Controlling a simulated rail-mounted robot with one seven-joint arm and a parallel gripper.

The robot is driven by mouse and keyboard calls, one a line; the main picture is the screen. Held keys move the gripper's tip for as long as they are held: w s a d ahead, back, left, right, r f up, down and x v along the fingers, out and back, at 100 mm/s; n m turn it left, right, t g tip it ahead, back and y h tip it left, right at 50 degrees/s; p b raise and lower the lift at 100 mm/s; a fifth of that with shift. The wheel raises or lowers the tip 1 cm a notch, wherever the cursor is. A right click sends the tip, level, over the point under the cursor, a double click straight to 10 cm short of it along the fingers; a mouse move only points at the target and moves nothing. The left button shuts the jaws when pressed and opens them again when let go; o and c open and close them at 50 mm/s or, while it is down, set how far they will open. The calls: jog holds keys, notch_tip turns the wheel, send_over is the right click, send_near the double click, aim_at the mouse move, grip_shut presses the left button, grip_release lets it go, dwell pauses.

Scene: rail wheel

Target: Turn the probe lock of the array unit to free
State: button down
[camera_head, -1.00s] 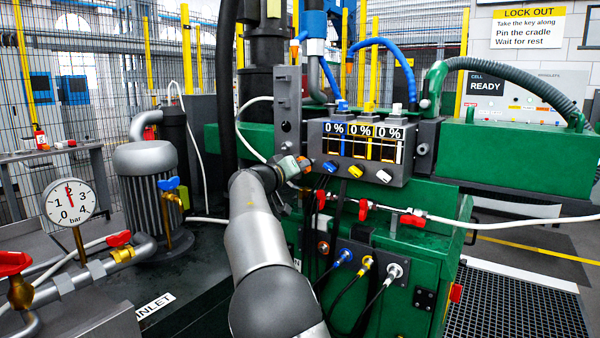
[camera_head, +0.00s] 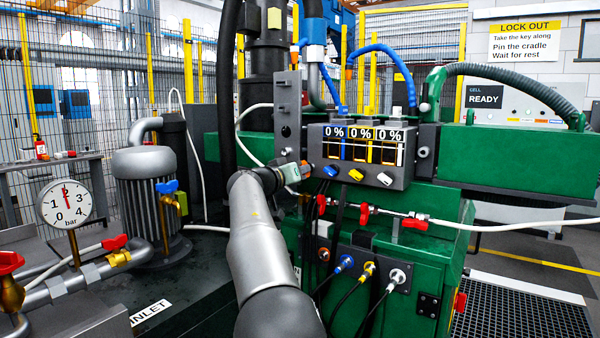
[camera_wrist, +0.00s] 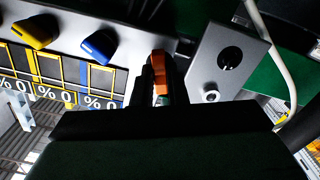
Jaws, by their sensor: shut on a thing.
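The array unit (camera_head: 350,185) is a grey panel with several "0 %" gauges and blue, yellow and white knobs below them. My gripper (camera_head: 302,172) is at the panel's left end, left of the blue knob (camera_head: 331,171). In the wrist view my gripper (camera_wrist: 161,72) has its dark fingers shut on an orange handle (camera_wrist: 158,74), beside the blue knob (camera_wrist: 99,46). The handle stands roughly lengthwise between the fingers. Its base is hidden, and I see no label telling whether it is the probe lock or how it is set.
A grey plate with a round hole (camera_wrist: 229,58) stands close beside the gripper. Red-handled valves (camera_head: 365,212), a white hose and cables run below the panel. A pressure gauge (camera_head: 65,203) and a motor-like cylinder (camera_head: 147,195) stand at left.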

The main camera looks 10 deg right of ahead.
jog(key=shift+f+b, duration=0.15)
jog(key=shift+b, duration=0.2)
jog(key=shift+m+b, duration=1.65)
jog(key=shift+m, duration=0.45)
jog(key=c, duration=1.3)
grip_release()
jog(key=b+v, duration=0.5)
jog(key=v, duration=0.2)
